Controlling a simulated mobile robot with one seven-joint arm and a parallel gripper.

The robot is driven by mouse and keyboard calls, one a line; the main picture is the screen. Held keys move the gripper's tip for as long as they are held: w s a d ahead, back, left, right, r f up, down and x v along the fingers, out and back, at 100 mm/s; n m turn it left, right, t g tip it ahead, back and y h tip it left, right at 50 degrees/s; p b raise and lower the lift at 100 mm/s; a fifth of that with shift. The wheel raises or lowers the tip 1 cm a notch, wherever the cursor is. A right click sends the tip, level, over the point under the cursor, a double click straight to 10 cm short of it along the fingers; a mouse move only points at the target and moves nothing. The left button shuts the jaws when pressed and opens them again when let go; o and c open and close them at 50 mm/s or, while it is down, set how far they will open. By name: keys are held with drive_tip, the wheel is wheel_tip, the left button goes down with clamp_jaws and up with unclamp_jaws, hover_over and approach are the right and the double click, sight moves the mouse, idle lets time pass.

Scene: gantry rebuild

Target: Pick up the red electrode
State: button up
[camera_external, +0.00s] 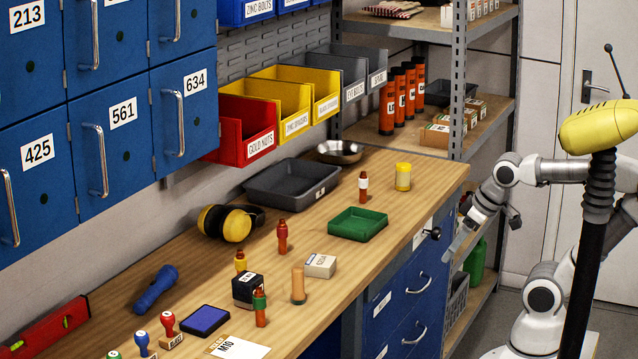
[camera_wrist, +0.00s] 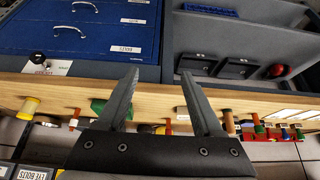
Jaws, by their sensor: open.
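The red electrode, a small upright copper-brown piece with a red collar (camera_external: 282,237), stands on the wooden bench between the ear defenders and the small white box. Similar pieces stand nearby with a white band (camera_external: 363,186), a yellow top (camera_external: 240,262) and a green top (camera_external: 260,308). My gripper (camera_external: 458,243) is beyond the bench's right edge, beside the drawers, well away from the red electrode. In the wrist view my gripper (camera_wrist: 156,73) has its two fingers apart with nothing between them. Small pieces show past the bench edge there, but I cannot tell which is the red electrode.
On the bench (camera_external: 420,190) are a green tray (camera_external: 358,224), a grey tray (camera_external: 290,186), ear defenders (camera_external: 226,222), a tan cylinder (camera_external: 298,286), a white box (camera_external: 320,265) and a yellow jar (camera_external: 403,177). Blue drawers (camera_external: 405,290) lie below; shelves stand behind.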

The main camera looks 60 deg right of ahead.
drive_tip(key=w+r+n+t+p, duration=0.1)
drive_tip(key=w+r+t+p, duration=0.2)
drive_tip(key=w+p, duration=0.85)
drive_tip(key=n+t+y+p, duration=0.1)
drive_tip(key=t+y+p, duration=0.2)
drive_tip(key=t, duration=0.2)
approach(285, 229)
drive_tip(key=x, duration=1.3)
drive_tip(key=shift+d+f, duration=0.25)
drive_tip(key=shift+d, duration=0.2)
drive_tip(key=shift+w+a+f, duration=0.1)
drive_tip(key=shift+w+f, duration=0.15)
drive_tip(key=shift+w, duration=0.4)
clamp_jaws()
